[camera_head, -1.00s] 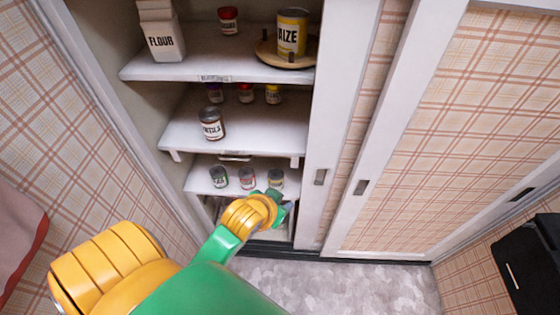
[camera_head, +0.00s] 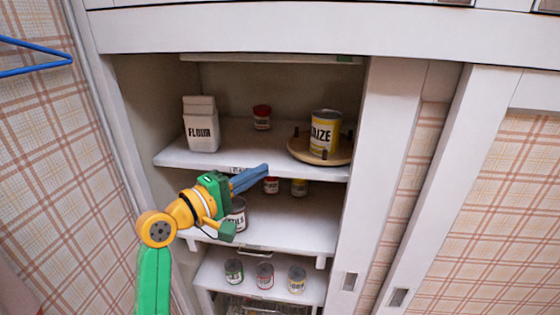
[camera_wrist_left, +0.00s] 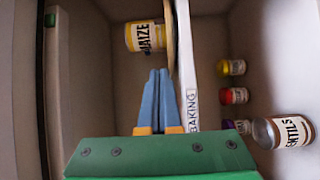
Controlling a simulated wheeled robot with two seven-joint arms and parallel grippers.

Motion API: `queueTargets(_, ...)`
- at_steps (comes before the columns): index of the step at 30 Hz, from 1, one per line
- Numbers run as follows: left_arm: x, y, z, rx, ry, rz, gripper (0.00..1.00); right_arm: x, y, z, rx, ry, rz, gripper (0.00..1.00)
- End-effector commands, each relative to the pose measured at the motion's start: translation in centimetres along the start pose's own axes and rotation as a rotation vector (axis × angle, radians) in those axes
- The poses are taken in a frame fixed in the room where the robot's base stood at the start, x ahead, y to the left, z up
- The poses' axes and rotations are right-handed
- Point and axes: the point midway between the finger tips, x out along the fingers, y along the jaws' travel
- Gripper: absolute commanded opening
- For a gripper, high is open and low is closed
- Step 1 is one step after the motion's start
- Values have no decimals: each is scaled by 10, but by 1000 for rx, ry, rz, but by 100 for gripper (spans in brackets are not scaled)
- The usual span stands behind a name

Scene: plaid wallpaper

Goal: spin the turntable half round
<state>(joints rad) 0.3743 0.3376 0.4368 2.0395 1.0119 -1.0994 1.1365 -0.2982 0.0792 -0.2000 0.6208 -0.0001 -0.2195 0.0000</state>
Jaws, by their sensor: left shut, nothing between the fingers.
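The turntable (camera_head: 306,151) is a round wooden disc with dark pegs on its rim. It sits at the right end of the top shelf, with a yellow maize tin (camera_head: 324,132) upright on it. The left wrist view shows the maize tin (camera_wrist_left: 145,37) sideways and the turntable edge-on beside it. My left gripper (camera_head: 266,168) has blue fingers, shut and empty. It is in front of the top shelf's front edge, left of the turntable and apart from it. The fingers also show in the left wrist view (camera_wrist_left: 160,72). My right gripper is not in view.
A flour carton (camera_head: 201,124) and a red tin (camera_head: 262,117) stand on the top shelf (camera_head: 240,161). A lentils tin (camera_head: 238,215) and small tins stand on the shelf below. A sliding door (camera_head: 375,170) closes off the right side. Room is free between flour and turntable.

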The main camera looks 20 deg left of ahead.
Motion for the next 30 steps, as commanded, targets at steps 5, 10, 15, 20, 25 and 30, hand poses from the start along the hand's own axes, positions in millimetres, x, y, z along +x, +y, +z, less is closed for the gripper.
queueTargets(5,29,5,1,-7,-5,1,0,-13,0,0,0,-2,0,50)
queueTargets(10,67,4,2,-6,-5,-1,0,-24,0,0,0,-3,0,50)
queueTargets(15,102,4,4,-1,-5,-3,0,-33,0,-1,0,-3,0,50)
queueTargets(20,118,3,23,0,-5,-3,0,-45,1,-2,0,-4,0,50)
queueTargets(25,125,0,30,2,-4,-4,0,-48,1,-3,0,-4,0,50)
queueTargets(30,126,-1,31,2,-3,-4,0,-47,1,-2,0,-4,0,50)
